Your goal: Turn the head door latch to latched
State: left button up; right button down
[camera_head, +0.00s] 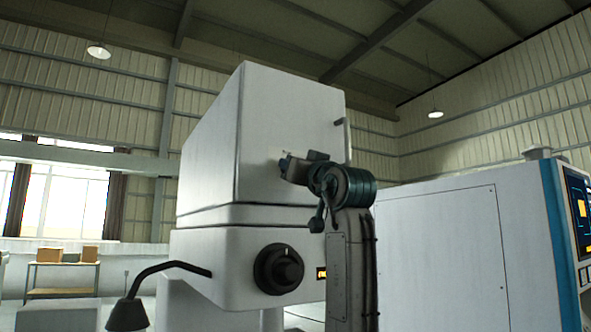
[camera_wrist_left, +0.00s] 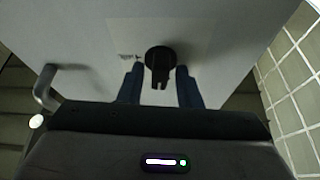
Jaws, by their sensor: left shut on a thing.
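The head door latch (camera_wrist_left: 159,58) is a round black knob with a bar, on the pale door face in the left wrist view. The blue fingers of my left gripper (camera_wrist_left: 159,72) stand on either side of it, shut on it. In the head view my left gripper (camera_head: 285,166) reaches the front of the white machine head (camera_head: 290,115). There my wrist and fingers hide the latch. Small marks (camera_wrist_left: 126,57) sit beside the latch on the door; I cannot read which setting it points to. My right gripper is in neither view.
A bar handle (camera_wrist_left: 52,86) stands out from the door near its edge; it also shows in the head view (camera_head: 347,140). Below are a black dial (camera_head: 279,269) and a bent dark arm (camera_head: 165,268). A white cabinet (camera_head: 440,250) with a screen (camera_head: 579,210) stands at right.

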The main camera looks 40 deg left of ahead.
pick_arm(q)
jog(key=m+t+h, duration=0.1)
jog(key=m+h, duration=0.1)
jog(key=m, duration=0.5)
jog(key=m+t+h+b, duration=0.1)
jog(key=m+t+h, duration=0.1)
jog(key=m, duration=0.5)
jog(key=m+t+h+b, duration=0.1)
jog(key=m+h, duration=0.2)
jog(key=m, duration=0.3)
jog(key=shift+s+r+m, duration=0.15)
jog(key=shift+r+m, duration=0.05)
jog(key=shift+m, duration=0.2)
jog(key=o, duration=0.6)
jog(key=shift+o, duration=0.2)
jog(key=shift+f, duration=0.1)
